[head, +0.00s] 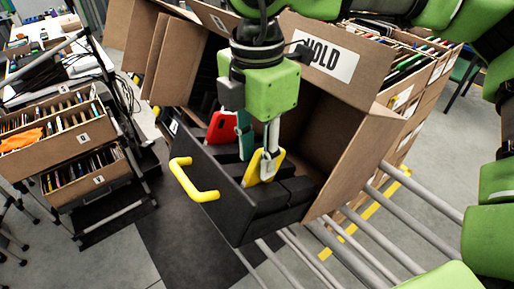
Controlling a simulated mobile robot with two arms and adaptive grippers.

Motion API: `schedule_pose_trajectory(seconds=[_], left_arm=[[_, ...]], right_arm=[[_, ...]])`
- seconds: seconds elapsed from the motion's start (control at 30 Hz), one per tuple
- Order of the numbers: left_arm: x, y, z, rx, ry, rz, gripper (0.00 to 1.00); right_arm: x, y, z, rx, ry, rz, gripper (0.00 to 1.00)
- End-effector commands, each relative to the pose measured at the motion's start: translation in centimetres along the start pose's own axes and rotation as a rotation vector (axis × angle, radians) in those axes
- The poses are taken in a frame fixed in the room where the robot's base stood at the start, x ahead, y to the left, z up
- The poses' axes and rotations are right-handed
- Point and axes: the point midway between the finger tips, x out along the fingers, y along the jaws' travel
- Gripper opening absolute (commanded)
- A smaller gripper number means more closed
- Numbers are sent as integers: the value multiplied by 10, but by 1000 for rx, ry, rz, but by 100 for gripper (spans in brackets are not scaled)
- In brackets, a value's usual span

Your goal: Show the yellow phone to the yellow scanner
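A yellow phone (252,169) stands tilted in a slot of the black rack (238,203) inside the open carton. My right gripper (266,160) reaches down from the top, and a grey finger overlaps the yellow phone. I cannot tell whether its fingers are closed on the phone. A red phone (220,126) stands further back to the left. A teal piece (244,137) shows between them, partly hidden by my gripper. I cannot make out a yellow scanner. My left gripper is not in view.
The tilted carton (349,165) has raised flaps and walls close around the rack. A yellow handle (194,186) sticks out from the rack's front. Metal rollers (398,222) run at lower right. Crates of files (60,130) stand at left.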

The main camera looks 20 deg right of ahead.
Motion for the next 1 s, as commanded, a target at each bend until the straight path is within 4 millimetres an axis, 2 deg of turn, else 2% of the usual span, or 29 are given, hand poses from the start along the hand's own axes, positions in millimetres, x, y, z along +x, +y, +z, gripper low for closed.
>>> schedule_pose_trajectory(seconds=[0.27, 0.3, 0.4, 0.43, 0.53, 0.57, 0.6, 0.77, 1.0], left_arm=[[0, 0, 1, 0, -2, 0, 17], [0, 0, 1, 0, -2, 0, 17], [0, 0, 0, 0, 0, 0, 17], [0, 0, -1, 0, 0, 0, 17], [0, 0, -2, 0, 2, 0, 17], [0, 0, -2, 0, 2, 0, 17], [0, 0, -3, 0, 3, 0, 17], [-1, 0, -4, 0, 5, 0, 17], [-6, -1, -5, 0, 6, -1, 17]], right_arm=[[2, 0, 0, 0, 1, 0, 30], [2, 0, 0, 0, 1, 0, 27], [2, 0, 0, 0, 1, 0, 1], [2, 0, 0, 0, 1, 0, 0], [2, 0, 0, 0, 1, 0, 0], [2, 0, 0, 0, 1, 0, 5], [2, 0, 0, -1, 1, 0, 0], [1, 0, 0, 0, 1, 0, 0], [-11, 1, 6, 1, 2, 2, 0]])
